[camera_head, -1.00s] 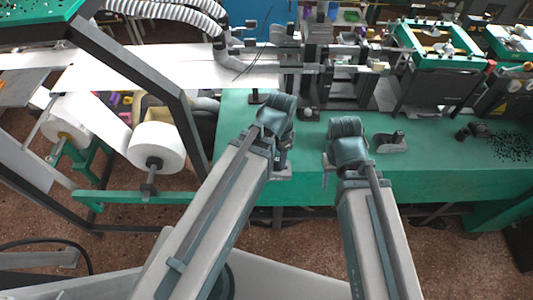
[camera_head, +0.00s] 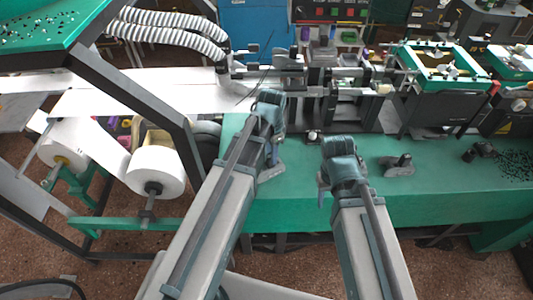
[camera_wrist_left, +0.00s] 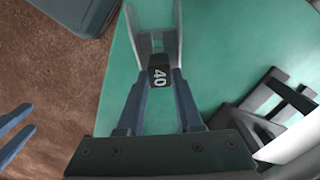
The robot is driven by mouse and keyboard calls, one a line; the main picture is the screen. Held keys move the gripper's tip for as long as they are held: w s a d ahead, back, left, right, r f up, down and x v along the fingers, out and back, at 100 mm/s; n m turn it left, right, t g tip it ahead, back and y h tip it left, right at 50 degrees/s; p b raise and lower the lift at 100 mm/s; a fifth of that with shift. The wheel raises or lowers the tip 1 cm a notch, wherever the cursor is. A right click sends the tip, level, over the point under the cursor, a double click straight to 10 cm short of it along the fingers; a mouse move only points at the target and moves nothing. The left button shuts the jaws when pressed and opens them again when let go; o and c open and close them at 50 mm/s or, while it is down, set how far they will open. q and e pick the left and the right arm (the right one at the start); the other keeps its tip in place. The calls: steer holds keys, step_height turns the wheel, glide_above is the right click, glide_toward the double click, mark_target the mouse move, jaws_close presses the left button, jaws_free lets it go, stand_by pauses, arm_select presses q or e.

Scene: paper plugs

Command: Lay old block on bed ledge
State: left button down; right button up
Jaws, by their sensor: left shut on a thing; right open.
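My left gripper (camera_head: 268,158) is shut on a grey block (camera_head: 271,173) over the green bed ledge (camera_head: 300,180). In the left wrist view the two blue fingers of the left gripper (camera_wrist_left: 159,82) close on the block's black face marked 40. Pale prongs of this block (camera_wrist_left: 133,35) reach out beyond the fingers, with the green surface below. I cannot tell whether the block touches the ledge. My right gripper (camera_head: 323,186) is open and empty near the front edge of the ledge.
A second grey block with a dark knob (camera_head: 398,166) stands on the ledge to the right. Black fittings (camera_head: 480,151) and scattered dark bits lie further right. The press mechanism (camera_head: 345,100) rises behind the ledge. White paper rolls (camera_head: 156,170) and a dark frame stand left.

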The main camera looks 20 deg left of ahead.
arm_select(q)
steer(key=w, duration=0.1)
steer(key=a, duration=0.1)
steer(key=w, duration=0.1)
steer(key=shift+w+a+f, duration=0.15)
steer(key=shift+w+a, duration=0.1)
steer(key=shift+w, duration=0.1)
steer(key=f+b, duration=0.3)
steer(key=b, duration=0.1)
steer(key=shift+s+d+f, duration=0.15)
steer(key=shift+s+f, duration=0.15)
steer(key=shift+r, duration=0.1)
steer(key=shift+c, duration=1.8)
jaws_free()
step_height(320, 180, up, 12)
steer(key=p, duration=1.2)
steer(key=s+d+n+y, duration=0.1)
steer(key=s+d+n, duration=0.4)
steer(key=s+d, duration=0.5)
steer(key=s, duration=0.4)
steer(key=shift+d, duration=0.2)
